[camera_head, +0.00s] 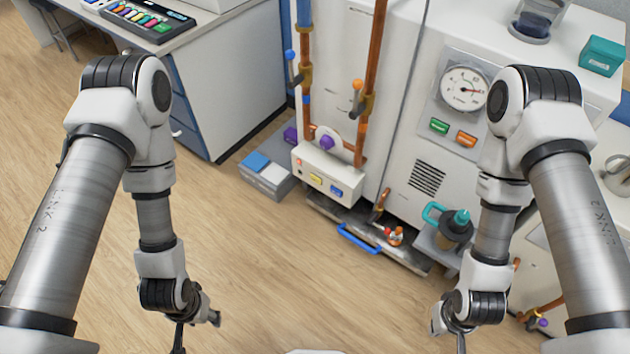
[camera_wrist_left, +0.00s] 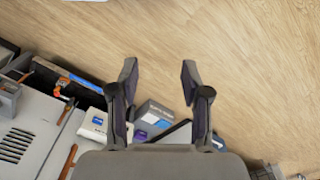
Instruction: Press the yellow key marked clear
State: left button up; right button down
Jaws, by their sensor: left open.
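A small yellow key (camera_head: 316,178) sits on the front of a white control box (camera_head: 340,172), between an orange key (camera_head: 298,162) and a blue key (camera_head: 336,190). The marking on the yellow key is too small to read. My left gripper (camera_wrist_left: 158,80) is open and empty in the left wrist view, above the floor. In the head view it is low at the left, well apart from the box. The white box (camera_wrist_left: 92,124) also shows at lower left in the wrist view. My right gripper (camera_head: 460,342) is at the bottom edge, its fingers mostly cut off.
Copper and blue pipes (camera_head: 366,100) rise behind the box. A low tray with a blue handle (camera_head: 358,240) lies below. A large cabinet with a gauge (camera_head: 464,88) stands right. The wooden floor in front is clear.

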pick_arm(q)
grip_shut()
dwell(1.1)
